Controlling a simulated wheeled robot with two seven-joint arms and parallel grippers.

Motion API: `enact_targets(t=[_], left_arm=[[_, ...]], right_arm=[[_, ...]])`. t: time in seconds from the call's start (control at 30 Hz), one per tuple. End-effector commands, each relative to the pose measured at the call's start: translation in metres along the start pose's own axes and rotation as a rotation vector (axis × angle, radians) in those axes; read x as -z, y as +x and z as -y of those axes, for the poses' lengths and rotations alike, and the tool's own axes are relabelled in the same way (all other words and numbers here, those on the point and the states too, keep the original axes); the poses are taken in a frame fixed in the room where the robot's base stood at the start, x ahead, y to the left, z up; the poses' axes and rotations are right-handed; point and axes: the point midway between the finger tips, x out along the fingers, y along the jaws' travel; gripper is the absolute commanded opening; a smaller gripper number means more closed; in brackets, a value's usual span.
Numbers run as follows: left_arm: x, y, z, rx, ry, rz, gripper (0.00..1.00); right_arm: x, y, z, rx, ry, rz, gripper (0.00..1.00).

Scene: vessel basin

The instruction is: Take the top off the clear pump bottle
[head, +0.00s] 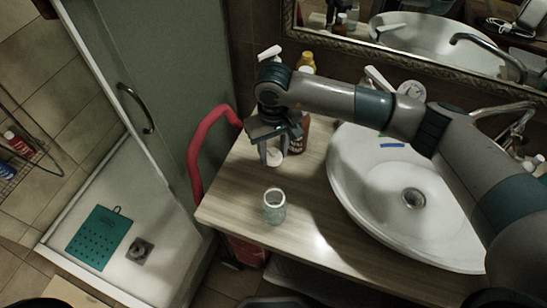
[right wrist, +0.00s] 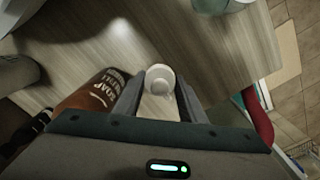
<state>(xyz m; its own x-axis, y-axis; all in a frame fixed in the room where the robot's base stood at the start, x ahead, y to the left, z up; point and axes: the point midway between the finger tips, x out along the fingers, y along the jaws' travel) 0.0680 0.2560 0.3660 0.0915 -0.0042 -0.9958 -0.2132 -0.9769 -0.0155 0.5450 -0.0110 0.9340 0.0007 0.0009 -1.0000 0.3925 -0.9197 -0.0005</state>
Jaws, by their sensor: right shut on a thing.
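A clear, open-topped glass vessel (head: 274,207) stands upright on the wooden counter, with no pump on it; its edge also shows at the top of the right wrist view (right wrist: 232,4). My right gripper (head: 274,154) points down behind it, apart from it. It is shut on a small white round piece (right wrist: 160,78) that shows a hollow, cup-like end between the fingers. I cannot tell whether this piece is the pump top or whether it touches the counter. A white pump head (head: 270,53) shows behind my right wrist, its bottle hidden. My left gripper is not in view.
A brown soap bottle (right wrist: 92,98) stands close beside my right gripper. A yellow-capped bottle (head: 307,61) is behind my arm. The white basin (head: 350,190) fills the counter's right side. The counter's front left is clear.

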Motion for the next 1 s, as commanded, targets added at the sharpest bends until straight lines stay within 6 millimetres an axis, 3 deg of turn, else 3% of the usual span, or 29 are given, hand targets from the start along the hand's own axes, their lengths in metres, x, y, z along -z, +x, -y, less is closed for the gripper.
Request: enact_targets(t=[0.17,0.5,0.97,1.0], left_arm=[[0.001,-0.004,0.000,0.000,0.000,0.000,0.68],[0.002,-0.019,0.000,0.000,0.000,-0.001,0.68],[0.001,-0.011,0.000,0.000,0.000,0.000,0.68],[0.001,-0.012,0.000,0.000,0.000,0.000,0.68]], right_arm=[[0.000,0.004,0.000,0.000,0.001,0.001,0.10],[-0.001,0.036,0.000,0.000,0.000,0.001,0.10],[0.000,0.041,0.000,-0.001,0.000,-0.001,0.10],[0.000,0.040,0.000,-0.001,0.000,-0.001,0.42]])
